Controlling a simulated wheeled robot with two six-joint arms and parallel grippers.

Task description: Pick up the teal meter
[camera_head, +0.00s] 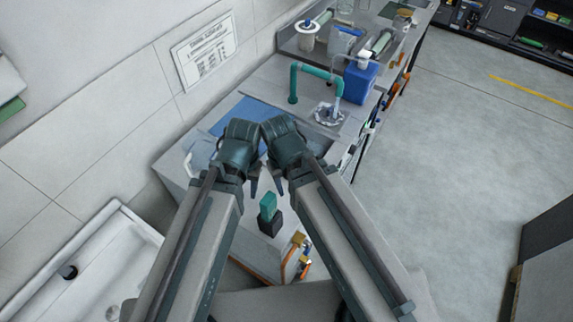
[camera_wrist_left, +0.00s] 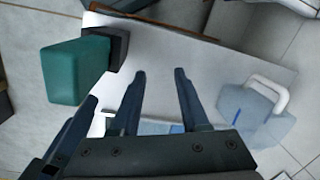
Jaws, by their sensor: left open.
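The teal meter (camera_head: 268,206) is a small upright block in a black base (camera_head: 270,223) on the pale worktop, below my grippers in the head view. In the left wrist view the teal meter (camera_wrist_left: 75,72) is large at the upper left, with its black base (camera_wrist_left: 118,46) beside it. My left gripper (camera_wrist_left: 160,76) is open and empty, its fingers apart from the meter. In the head view the left gripper (camera_head: 252,188) is above and slightly left of the meter. My right gripper (camera_head: 280,184) is close beside it; its opening is unclear.
A translucent bluish jug with a white handle (camera_wrist_left: 262,108) stands on the worktop. A blue mat (camera_head: 235,112), a teal pipe (camera_head: 318,72) and a blue container (camera_head: 360,82) are farther back. Orange-handled items (camera_head: 292,258) are near the front edge. A white sink basin (camera_head: 110,255) is at left.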

